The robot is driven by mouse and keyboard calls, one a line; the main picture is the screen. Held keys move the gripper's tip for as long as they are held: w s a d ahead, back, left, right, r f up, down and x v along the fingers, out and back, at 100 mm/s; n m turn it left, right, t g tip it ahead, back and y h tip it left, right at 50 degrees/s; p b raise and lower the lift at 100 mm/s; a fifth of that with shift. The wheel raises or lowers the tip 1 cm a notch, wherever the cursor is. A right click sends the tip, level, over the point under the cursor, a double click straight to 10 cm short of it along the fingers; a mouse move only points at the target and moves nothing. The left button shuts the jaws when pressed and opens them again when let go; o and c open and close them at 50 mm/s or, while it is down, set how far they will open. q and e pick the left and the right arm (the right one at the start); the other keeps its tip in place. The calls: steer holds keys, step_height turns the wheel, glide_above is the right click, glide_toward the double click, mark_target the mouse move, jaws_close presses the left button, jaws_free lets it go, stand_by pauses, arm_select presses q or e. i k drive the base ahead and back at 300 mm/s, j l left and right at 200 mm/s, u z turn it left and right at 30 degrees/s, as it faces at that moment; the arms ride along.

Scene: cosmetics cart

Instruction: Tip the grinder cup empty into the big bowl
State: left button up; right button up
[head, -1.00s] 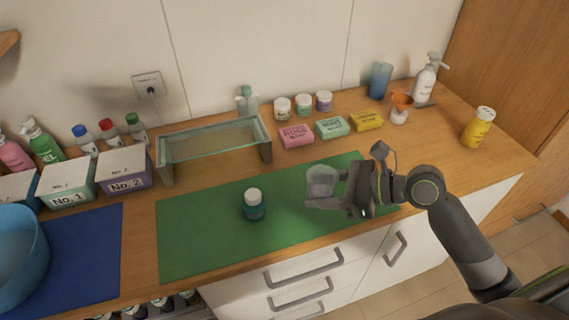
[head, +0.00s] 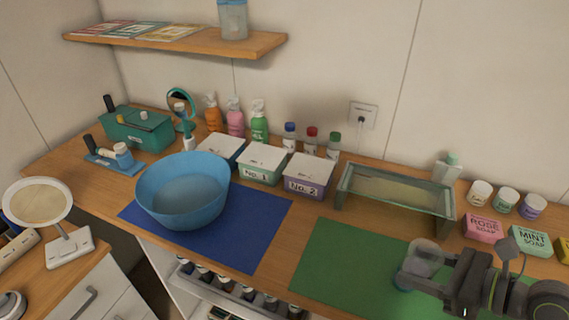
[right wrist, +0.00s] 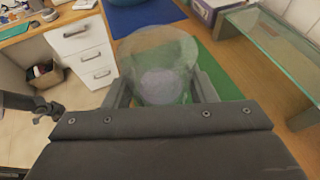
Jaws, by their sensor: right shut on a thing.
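The big blue bowl (head: 184,192) stands upright on the blue mat at the left of the counter. My right gripper (head: 412,272) is over the green mat at the lower right, well apart from the bowl. It is shut on the clear grinder cup (head: 424,257). In the right wrist view the cup (right wrist: 158,60) sits between the two fingers (right wrist: 163,90), with something pale seen through its wall.
The green mat (head: 335,262) and blue mat (head: 255,225) have free room between the bowl and cup. A glass stand (head: 395,200) and boxes No. 1 (head: 262,165) and No. 2 (head: 307,176) line the back. A round mirror (head: 38,203) stands at the left.

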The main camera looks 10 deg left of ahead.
mark_target(185, 191)
steer(key=j+u, duration=0.1)
steer(key=u, duration=0.9)
steer(key=i+j, duration=0.2)
steer(key=j, duration=0.2)
steer(key=i+j+u, duration=0.1)
steer(key=i+j, duration=0.15)
steer(key=j, duration=0.2)
steer(key=i+j, duration=0.25)
steer(key=j+u, duration=0.05)
steer(key=j, duration=0.1)
